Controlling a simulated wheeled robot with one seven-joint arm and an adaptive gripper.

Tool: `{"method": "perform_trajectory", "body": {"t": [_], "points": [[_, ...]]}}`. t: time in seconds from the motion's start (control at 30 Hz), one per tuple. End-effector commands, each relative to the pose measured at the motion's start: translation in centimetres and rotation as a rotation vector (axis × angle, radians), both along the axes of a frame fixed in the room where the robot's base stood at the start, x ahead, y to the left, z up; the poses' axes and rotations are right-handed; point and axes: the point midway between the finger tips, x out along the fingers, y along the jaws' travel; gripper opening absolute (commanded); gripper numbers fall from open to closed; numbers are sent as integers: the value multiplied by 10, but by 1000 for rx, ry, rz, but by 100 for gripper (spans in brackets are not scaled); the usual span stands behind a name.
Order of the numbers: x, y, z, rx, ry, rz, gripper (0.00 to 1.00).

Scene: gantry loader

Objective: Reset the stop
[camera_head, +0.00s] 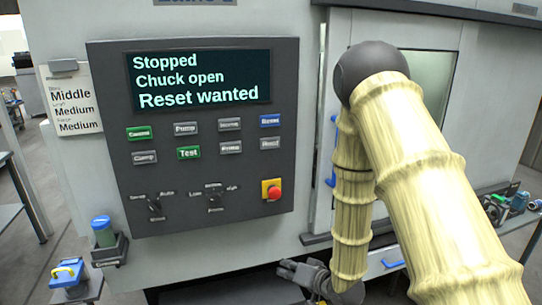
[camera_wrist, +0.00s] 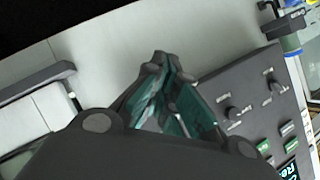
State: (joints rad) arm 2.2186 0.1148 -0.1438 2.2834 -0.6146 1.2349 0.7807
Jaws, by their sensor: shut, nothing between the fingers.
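The dark control panel (camera_head: 225,215) is on the machine front. Its screen (camera_head: 200,80) reads "Stopped", "Chuck open", "Reset wanted". A red stop knob (camera_head: 273,190) on a yellow base sits at its lower right. A blue button (camera_head: 270,121) and a grey button (camera_head: 270,144) are stacked at the right of the button rows; their small labels are blurred. My gripper (camera_head: 288,269) is shut and empty, below the panel's lower right corner and apart from it. In the wrist view my gripper (camera_wrist: 162,62) points past the panel (camera_wrist: 235,85), whose stop knob I cannot see there.
More buttons, including a green "Test" (camera_head: 188,153), and selector knobs (camera_head: 213,190) fill the panel. A setting card (camera_head: 75,100) hangs left. A cup with a blue lid (camera_head: 103,230) and a blue padlock-like item (camera_head: 68,273) stand lower left. The machine door (camera_head: 430,80) is behind my arm.

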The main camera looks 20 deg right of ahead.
Motion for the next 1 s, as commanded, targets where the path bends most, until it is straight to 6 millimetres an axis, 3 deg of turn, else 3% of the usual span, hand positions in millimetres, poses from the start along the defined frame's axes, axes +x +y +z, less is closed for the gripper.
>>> {"method": "perform_trajectory", "body": {"t": [0.03,0.3,0.6,0.7,0.8,1.0], "points": [[11,-1,33,35,-41,8,0],[46,1,172,245,-215,88,0],[53,0,321,460,-348,232,0],[50,-1,355,508,-371,277,0],[47,-1,377,542,-382,310,0],[44,-2,392,569,-389,336,0]]}}
